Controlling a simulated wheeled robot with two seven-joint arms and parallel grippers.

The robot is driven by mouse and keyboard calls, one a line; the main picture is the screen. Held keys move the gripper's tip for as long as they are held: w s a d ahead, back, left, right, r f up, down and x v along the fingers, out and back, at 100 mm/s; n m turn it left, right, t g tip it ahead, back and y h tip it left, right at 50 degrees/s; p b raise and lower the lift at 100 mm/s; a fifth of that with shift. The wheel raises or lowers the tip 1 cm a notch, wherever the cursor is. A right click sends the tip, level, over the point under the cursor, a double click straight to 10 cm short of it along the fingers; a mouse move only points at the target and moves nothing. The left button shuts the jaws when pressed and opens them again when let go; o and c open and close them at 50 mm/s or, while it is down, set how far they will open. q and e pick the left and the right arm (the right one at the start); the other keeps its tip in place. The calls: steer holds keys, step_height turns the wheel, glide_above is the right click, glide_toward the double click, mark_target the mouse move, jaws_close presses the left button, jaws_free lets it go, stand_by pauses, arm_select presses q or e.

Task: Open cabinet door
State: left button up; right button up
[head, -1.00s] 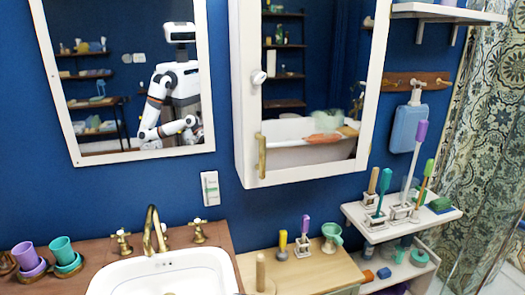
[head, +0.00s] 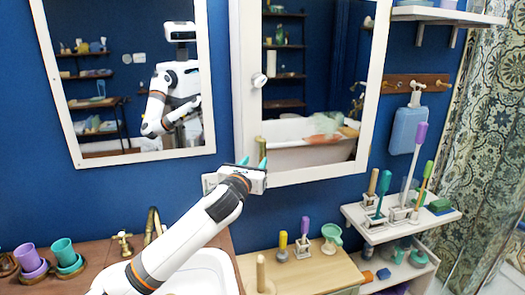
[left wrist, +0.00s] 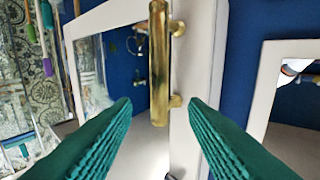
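The white wall cabinet has a mirrored door (head: 310,100) that looks shut, with a round white knob (head: 259,80) on its left side. A brass bar handle (left wrist: 159,60) is mounted near the door's edge; only its top (head: 262,146) shows in the head view, behind my gripper. My left gripper (head: 253,162) is at the cabinet's lower left corner. In the left wrist view its teal fingers (left wrist: 163,103) are apart, with the handle in line with the gap between them. The fingers do not appear closed on the handle. My right gripper is not in view directly.
A framed mirror (head: 130,75) hangs at left. Below are a sink (head: 205,272) with brass taps, purple and teal cups (head: 62,251), and a wooden counter (head: 320,275) with brushes. A white shelf (head: 385,228) with brushes is at right.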

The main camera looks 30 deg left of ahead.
mark_target(261, 155)
arm_select(q)
steer(key=p+x, duration=0.1)
steer(key=x, duration=0.6)
steer(key=shift+w+f, duration=0.1)
steer(key=shift+w, duration=0.3)
jaws_close()
